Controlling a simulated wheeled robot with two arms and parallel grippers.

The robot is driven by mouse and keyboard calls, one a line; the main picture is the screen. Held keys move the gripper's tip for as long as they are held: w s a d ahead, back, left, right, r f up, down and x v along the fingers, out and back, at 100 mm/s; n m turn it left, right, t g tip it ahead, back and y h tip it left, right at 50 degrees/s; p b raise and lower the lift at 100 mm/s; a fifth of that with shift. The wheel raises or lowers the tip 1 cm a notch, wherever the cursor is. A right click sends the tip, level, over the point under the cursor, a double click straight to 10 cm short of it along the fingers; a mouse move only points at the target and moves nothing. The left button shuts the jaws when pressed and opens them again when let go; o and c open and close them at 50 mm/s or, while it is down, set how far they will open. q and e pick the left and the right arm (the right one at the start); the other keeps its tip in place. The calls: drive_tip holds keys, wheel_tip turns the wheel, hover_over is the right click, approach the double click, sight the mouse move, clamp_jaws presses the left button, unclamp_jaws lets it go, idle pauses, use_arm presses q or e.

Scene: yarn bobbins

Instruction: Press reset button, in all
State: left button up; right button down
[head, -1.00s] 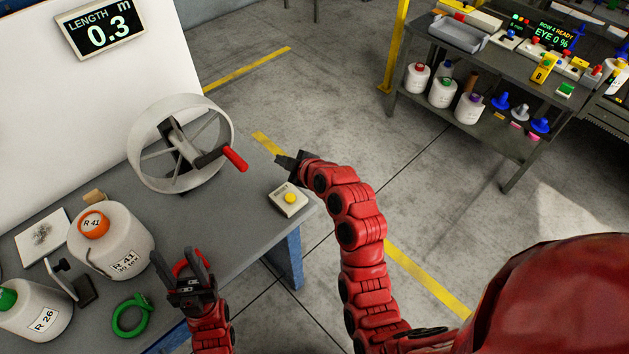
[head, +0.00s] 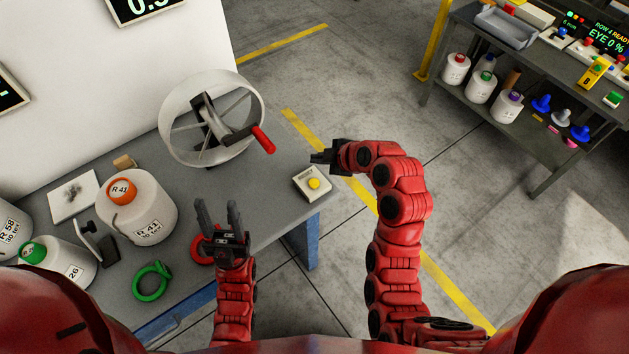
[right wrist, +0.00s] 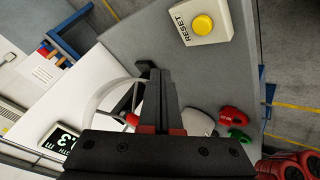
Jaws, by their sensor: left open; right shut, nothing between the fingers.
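The reset button is a yellow dome (head: 314,184) on a small cream box near the right edge of the grey table. In the right wrist view the box reads RESET, and its yellow button (right wrist: 202,25) is at the top, beyond the fingertips. My right gripper (head: 318,157) is shut and empty, just behind the box in the head view and apart from the button. It also shows in the right wrist view (right wrist: 160,78). My left gripper (head: 218,212) is open and empty over the table's front part, left of the box.
A reel with a red handle (head: 262,139) stands behind the box. A shelf (head: 480,110) stands far right. The table around the box is clear.

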hover_over(318, 184)
wheel_tip(318, 184, down, 5)
drive_tip(key=shift+f, duration=0.2)
drive_tip(key=shift+f+b, duration=0.9)
drive_tip(key=shift+b, duration=0.15)
drive_tip(key=shift+f+b, duration=0.55)
drive_tip(key=shift+b, duration=0.05)
drive_tip(key=shift+r, duration=0.1)
idle(0.5)
drive_tip(key=shift+f+b, duration=0.5)
drive_tip(key=shift+b, duration=0.4)
